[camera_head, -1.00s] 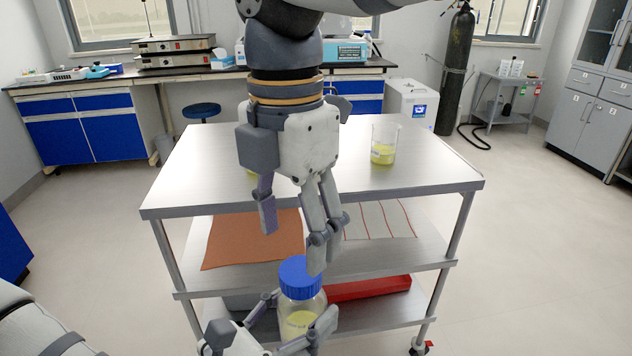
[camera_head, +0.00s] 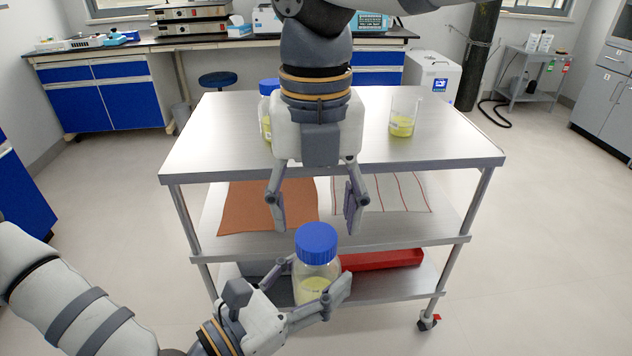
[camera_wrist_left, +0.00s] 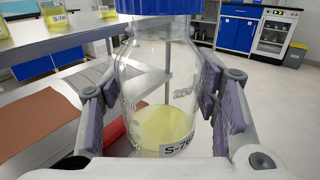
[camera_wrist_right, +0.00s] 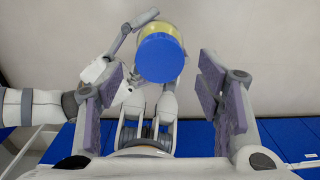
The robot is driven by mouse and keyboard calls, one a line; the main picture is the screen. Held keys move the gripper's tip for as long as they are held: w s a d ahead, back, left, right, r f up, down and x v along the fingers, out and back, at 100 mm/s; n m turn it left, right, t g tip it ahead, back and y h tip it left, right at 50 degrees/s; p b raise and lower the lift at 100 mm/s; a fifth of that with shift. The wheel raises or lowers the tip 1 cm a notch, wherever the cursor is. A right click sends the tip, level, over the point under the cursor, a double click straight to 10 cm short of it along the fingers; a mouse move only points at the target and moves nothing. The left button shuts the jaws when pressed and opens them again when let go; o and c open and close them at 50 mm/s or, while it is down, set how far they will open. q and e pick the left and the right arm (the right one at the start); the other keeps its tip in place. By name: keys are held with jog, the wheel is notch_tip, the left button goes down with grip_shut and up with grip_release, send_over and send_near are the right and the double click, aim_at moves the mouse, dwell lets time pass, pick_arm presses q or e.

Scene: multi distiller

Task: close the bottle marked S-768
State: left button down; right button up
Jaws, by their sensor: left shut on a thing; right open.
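A clear bottle (camera_head: 314,287) with yellow liquid stands upright in my left gripper (camera_head: 312,284), which is shut on its sides. In the left wrist view, the bottle (camera_wrist_left: 160,90) has a label whose visible part reads S-76; its last character is unclear. A blue cap (camera_head: 316,242) sits on the bottle's mouth; how tightly is not visible. My right gripper (camera_head: 314,212) points down above the cap, open and empty, with its fingers spread wide. In the right wrist view, the cap (camera_wrist_right: 160,58) lies beyond the open fingers, apart from them.
A metal cart (camera_head: 210,150) stands behind the grippers. On its top are another blue-capped bottle (camera_head: 267,88), partly hidden by my right arm, and a beaker (camera_head: 403,118) of yellow liquid. A red tray (camera_head: 385,259) lies on a lower shelf. Open floor shows at the right.

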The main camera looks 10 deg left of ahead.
aim_at(316, 236)
jog(key=shift+f, duration=2)
